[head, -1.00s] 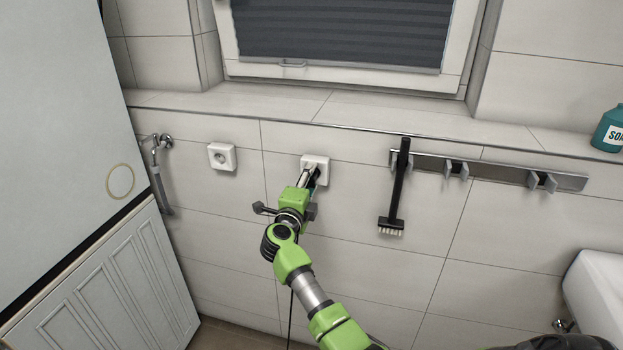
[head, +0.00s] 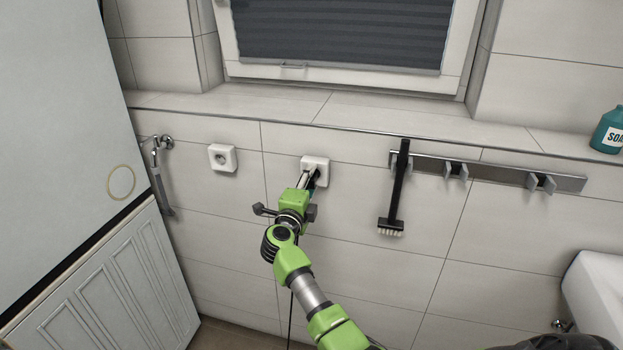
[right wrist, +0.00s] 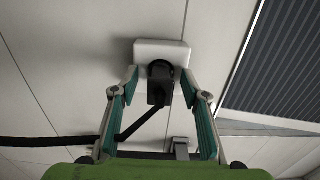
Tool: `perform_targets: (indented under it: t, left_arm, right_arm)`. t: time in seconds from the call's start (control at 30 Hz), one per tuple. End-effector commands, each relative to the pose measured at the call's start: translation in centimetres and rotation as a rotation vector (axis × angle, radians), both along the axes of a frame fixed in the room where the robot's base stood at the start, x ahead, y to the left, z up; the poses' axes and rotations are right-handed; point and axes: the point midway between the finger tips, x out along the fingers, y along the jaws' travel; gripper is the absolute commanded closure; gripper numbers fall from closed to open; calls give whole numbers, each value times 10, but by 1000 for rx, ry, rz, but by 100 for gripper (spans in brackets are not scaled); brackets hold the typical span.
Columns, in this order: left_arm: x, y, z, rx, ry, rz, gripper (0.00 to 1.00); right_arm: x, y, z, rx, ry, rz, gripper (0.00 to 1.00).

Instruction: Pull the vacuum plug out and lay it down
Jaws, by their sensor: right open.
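The black vacuum plug (right wrist: 159,82) sits in a white wall socket (head: 322,164), which also shows in the right wrist view (right wrist: 148,51). Its black cord (right wrist: 50,141) runs off to the left in the wrist view and hangs below my arm in the head view. My right gripper (right wrist: 160,85) is open, with one finger on each side of the plug. Small gaps show between the fingers and the plug. In the head view the right gripper (head: 309,180) is close to the socket and largely hides the plug. My left gripper is not in view.
An empty white socket (head: 222,158) is to the left on the tiled wall. A black brush (head: 397,195) hangs from a metal rail (head: 510,172) on the right. A pale cabinet (head: 110,280) stands at left. A white basin (head: 600,290) is at lower right.

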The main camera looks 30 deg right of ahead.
Motion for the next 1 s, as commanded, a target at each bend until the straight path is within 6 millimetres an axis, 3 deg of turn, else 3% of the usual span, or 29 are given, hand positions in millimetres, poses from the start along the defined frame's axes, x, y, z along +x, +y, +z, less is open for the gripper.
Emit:
perform_targets:
  t: [0.77,0.93,1.0]
  left_arm:
    - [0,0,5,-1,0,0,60]
    - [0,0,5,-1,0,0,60]
    - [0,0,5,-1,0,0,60]
  right_arm:
    - [0,0,0,0,0,0,58]
    - [0,0,0,0,0,0,97]
    - [0,0,1,0,0,0,100]
